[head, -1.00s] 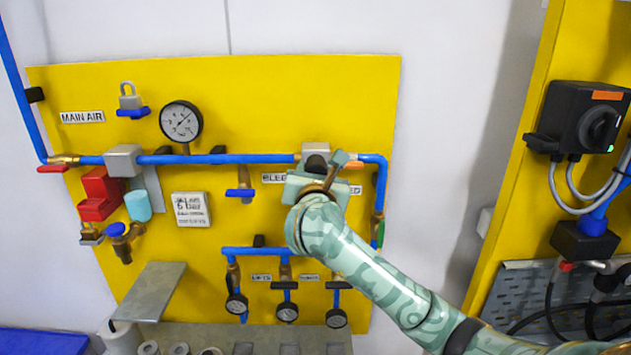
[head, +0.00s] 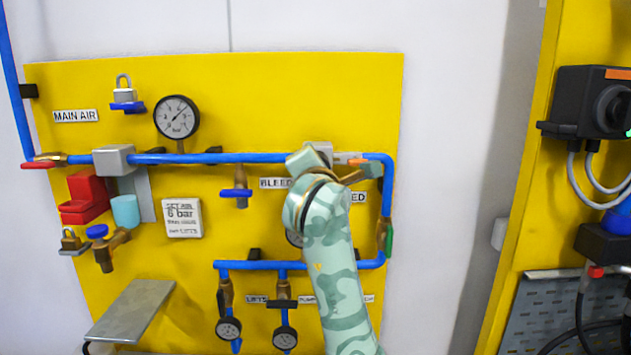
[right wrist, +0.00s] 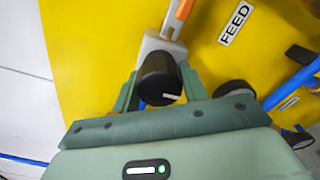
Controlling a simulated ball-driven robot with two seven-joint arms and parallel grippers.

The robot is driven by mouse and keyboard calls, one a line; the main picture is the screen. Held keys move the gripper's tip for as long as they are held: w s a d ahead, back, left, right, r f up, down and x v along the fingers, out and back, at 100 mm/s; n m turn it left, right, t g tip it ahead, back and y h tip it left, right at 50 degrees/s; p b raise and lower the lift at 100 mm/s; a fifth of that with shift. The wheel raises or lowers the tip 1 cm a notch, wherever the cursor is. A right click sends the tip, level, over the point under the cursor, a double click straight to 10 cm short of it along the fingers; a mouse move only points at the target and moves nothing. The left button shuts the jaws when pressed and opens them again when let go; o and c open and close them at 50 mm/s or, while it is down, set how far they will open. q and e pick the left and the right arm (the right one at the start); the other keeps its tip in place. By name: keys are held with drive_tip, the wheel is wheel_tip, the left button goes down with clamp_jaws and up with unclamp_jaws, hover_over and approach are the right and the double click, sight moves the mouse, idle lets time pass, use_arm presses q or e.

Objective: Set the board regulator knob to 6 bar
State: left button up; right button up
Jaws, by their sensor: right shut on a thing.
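The black regulator knob (right wrist: 158,72) with a white pointer mark shows in the right wrist view. My right gripper (right wrist: 160,88) has its green fingers on both sides of it and is shut on it. The knob faces the wrist camera, in front of a light grey regulator body (right wrist: 152,46). In the head view my right gripper (head: 308,160) covers the knob, and part of the grey body (head: 320,150) shows behind it on the blue pipe. The large dial gauge (head: 177,117) stands at the upper left of the yellow board (head: 250,90). My left gripper is not in view.
A white "6 bar" card (head: 182,217) is on the board. An orange-tipped lever (right wrist: 177,18) sits beside the regulator. A black switch box (head: 590,102) is on the right panel.

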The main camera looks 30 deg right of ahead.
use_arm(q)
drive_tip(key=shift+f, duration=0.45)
use_arm(e)
drive_tip(key=shift+m, duration=0.3)
use_arm(q)
drive_tip(key=shift+b, duration=0.3)
use_arm(e)
drive_tip(key=o, duration=1)
drive_tip(key=shift+c, duration=0.2)
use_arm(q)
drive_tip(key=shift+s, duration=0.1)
